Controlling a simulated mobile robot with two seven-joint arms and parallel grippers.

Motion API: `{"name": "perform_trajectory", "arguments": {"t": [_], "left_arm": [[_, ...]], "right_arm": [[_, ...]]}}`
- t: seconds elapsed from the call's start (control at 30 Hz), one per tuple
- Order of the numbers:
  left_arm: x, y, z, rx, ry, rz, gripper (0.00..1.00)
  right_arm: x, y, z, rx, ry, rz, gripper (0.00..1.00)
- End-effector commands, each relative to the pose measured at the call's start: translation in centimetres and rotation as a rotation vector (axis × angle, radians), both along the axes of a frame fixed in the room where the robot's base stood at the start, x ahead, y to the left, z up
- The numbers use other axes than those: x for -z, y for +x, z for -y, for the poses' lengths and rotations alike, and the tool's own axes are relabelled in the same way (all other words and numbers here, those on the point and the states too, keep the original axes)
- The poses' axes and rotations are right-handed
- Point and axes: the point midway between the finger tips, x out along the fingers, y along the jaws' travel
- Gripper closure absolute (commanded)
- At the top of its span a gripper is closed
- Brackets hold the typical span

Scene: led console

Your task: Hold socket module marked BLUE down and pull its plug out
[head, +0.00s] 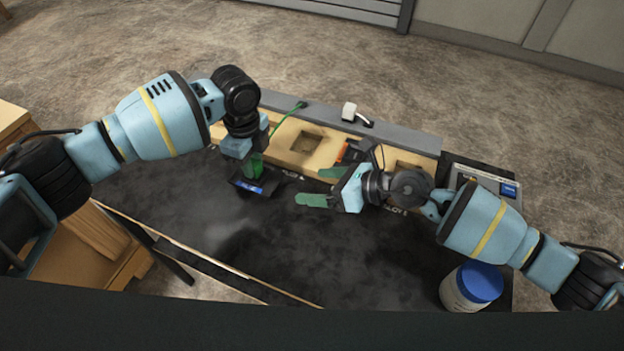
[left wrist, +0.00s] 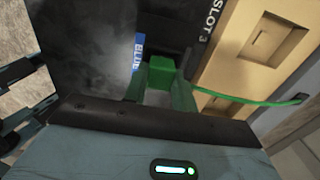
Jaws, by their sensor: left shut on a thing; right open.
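The dark socket module with a blue label (head: 248,187) sits on the black mat in front of the wooden console. In the left wrist view its label (left wrist: 139,52) reads BLUE. My left gripper (head: 256,170) is above the module, shut on the green plug (left wrist: 161,69). A green cable (head: 289,116) runs from there to the console's back rail. The fingers hide the plug's lower part, so I cannot tell how deep it sits in the module. My right gripper (head: 322,187) is open and empty, to the right of the module and apart from it.
The wooden console (head: 285,155) has square recesses, with an orange part (head: 344,152) behind my right gripper. A device with a blue screen (head: 509,190) and a blue-lidded jar (head: 472,287) stand right. The mat's middle is clear.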

Motion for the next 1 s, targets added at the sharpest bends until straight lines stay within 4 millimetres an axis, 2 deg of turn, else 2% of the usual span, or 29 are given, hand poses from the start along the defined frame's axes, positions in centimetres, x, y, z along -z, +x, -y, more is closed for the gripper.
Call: {"name": "perform_trajectory", "arguments": {"t": [0.1, 0.27, 0.57, 1.0], "left_arm": [[0.0, 0.0, 0.0, 0.000, 0.000, 0.000, 0.96], [0.0, 0.0, 0.0, 0.000, 0.000, 0.000, 0.96], [0.0, 0.0, 0.0, 0.000, 0.000, 0.000, 0.96], [0.0, 0.0, 0.0, 0.000, 0.000, 0.000, 0.96]], "right_arm": [[-0.5, 0.1, -1.1, -0.047, -0.043, 0.171, 0.16], [-0.8, 0.2, -1.8, -0.076, -0.070, 0.278, 0.16], [-0.5, 0.5, -2.4, -0.078, -0.073, 0.288, 0.16], [2.0, 2.6, -8.2, -0.077, -0.071, 0.284, 0.16]]}}
